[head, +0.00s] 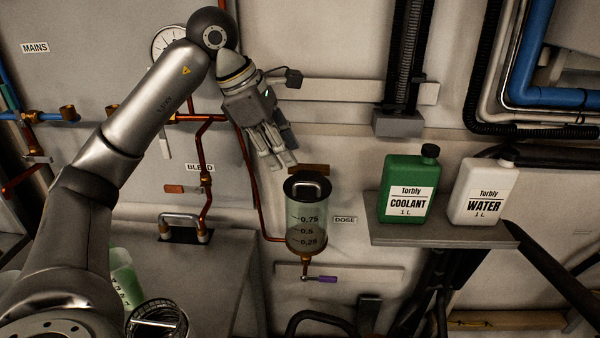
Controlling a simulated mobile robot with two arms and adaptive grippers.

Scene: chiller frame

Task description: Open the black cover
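The black cover (307,187) is a round lid with a grey handle on top. It sits on the clear dosing vessel (306,228), which is marked 0.75, 0.5 and 0.25. The lid looks seated on the vessel's rim. My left gripper (280,163) is above and slightly left of the cover, fingers pointing down. It appears apart from the handle and holds nothing that I can see. The finger gap is too unclear at this angle to tell open from shut. My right gripper is not in view.
A green coolant bottle (408,190) and a white water bottle (482,193) stand on a shelf (440,234) at right. Copper pipes (203,150) run left of the vessel. A purple-handled valve (326,279) is below it.

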